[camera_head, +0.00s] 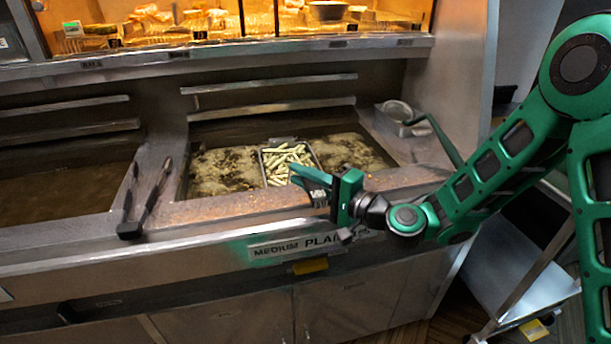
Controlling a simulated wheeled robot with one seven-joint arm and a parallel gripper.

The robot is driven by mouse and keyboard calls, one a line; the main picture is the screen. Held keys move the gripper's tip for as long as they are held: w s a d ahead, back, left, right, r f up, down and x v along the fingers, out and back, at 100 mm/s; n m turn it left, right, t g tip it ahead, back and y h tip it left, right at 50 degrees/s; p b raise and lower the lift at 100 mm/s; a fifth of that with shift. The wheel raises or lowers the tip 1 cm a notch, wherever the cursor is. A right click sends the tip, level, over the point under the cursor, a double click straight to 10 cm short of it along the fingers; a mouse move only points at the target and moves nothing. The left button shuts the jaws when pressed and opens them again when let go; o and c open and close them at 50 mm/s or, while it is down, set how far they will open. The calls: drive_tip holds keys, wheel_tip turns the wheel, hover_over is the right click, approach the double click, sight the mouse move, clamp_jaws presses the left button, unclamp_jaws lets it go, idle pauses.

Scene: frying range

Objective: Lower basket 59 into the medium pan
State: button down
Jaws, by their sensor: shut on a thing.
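My green gripper (312,180) is shut at the front rim of the range, by the handle end of a wire basket (264,167). The basket holds several pale fries or sticks. It sits within the medium pan (212,192), a wide pan of bubbling brown oil behind a front label reading "MEDIUM". Oil shows to the left and right of the basket. The fingers and my wrist hide the basket's handle and near right corner. I cannot read a number on the basket, nor tell how deep it sits.
Another pan of dark, still oil (60,190) lies to the left. Tongs or a handled tool (146,205) rest on the divider. A small metal container (397,112) with a green handle stands at right. A lit food shelf (240,45) runs above. A metal cart (520,275) stands lower right.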

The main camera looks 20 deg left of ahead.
drive_tip(key=c, duration=1.5)
unclamp_jaws()
drive_tip(key=shift+c, duration=0.2)
drive_tip(key=shift+d+f, duration=0.1)
